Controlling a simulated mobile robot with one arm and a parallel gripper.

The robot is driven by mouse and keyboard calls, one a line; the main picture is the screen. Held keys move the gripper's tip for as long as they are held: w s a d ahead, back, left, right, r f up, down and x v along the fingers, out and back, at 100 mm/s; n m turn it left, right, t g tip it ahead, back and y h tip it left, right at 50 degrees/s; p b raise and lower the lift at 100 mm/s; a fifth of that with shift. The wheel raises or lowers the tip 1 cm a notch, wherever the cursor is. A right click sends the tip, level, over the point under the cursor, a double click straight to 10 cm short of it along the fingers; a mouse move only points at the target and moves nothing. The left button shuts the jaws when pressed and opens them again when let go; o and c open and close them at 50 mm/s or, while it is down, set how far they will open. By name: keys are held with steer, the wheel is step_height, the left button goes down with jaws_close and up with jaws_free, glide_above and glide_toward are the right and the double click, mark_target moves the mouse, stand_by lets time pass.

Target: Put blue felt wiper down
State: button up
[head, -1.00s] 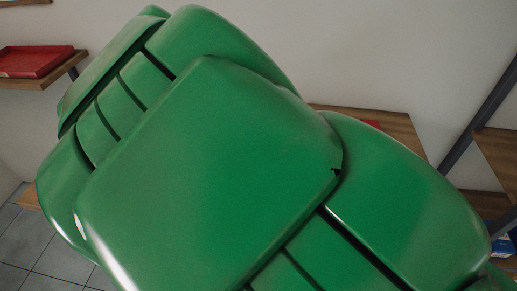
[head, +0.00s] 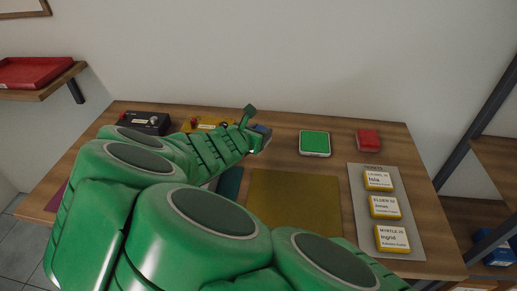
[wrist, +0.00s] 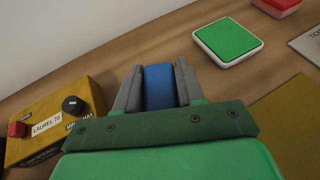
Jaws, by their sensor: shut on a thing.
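The blue felt wiper (wrist: 158,86) is between the two grey fingers of my gripper (wrist: 157,82) in the wrist view. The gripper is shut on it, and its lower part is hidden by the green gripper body. In the head view my gripper (head: 260,134) reaches over the back middle of the wooden table (head: 290,158), and a little of the blue shows at its tip. I cannot tell whether the wiper touches the table.
A green-topped white pad (head: 314,143) and a red block (head: 368,139) lie to the right. A yellow box (wrist: 50,125) with a knob stands to the left, and a black box (head: 143,122) farther left. An olive mat (head: 295,205) and a grey card sheet (head: 362,220) lie in front.

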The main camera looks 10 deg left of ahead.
steer(key=shift+f, duration=2.55)
steer(key=shift+f, duration=0.35)
steer(key=o, duration=1)
steer(key=shift+o, duration=0.2)
steer(key=shift+r, duration=0.1)
steer(key=shift+r, duration=0.2)
steer(key=shift+s+a+r, duration=0.15)
steer(key=shift+s+r, duration=0.05)
steer(key=shift+s, duration=0.05)
steer(key=shift+v, duration=3.4)
